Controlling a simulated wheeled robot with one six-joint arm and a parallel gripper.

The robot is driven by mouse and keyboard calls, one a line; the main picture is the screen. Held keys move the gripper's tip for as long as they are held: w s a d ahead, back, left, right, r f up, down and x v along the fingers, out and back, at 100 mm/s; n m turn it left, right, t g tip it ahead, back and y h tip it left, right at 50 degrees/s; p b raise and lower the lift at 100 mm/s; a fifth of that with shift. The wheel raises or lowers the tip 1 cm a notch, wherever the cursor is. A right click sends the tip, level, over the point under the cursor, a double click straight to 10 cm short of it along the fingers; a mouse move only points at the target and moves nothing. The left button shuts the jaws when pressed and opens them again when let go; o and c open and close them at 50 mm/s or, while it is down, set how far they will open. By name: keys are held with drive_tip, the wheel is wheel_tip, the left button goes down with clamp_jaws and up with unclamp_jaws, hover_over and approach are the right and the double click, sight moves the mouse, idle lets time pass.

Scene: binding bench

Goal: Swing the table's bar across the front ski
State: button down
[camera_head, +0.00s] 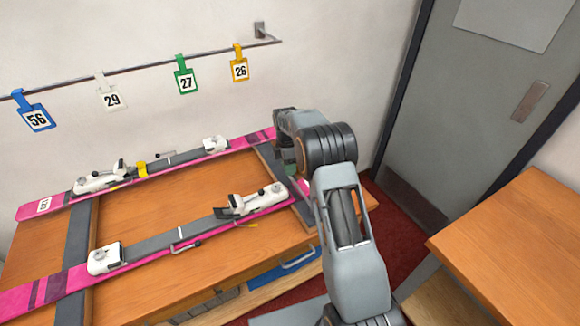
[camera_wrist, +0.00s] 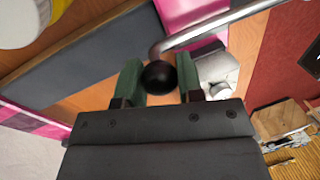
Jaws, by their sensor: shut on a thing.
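Two pink skis lie along the wooden table. The front ski (camera_head: 65,281) is nearer, with white bindings, and the rear ski (camera_head: 60,204) lies by the wall. The bar runs from the knob to the upper right, beside a pink ski end (camera_wrist: 188,14).
Grey strips cross the table (camera_head: 160,210) under the skis. Numbered tags (camera_head: 187,80) hang from a wall rail (camera_head: 140,67). A second wooden table (camera_head: 520,245) stands at right, with a grey door (camera_head: 480,100) behind. Red floor (camera_head: 405,232) shows between the tables.

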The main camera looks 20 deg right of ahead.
drive_tip(key=c, duration=1)
unclamp_jaws()
drive_tip(key=shift+a, duration=0.25)
drive_tip(key=shift+o, duration=1.1)
drive_tip(key=shift+d, duration=0.2)
wheel_tip(320, 180, up, 14)
drive_tip(key=w, duration=0.2)
drive_tip(key=shift+w+f, duration=0.2)
drive_tip(key=shift+w, duration=0.15)
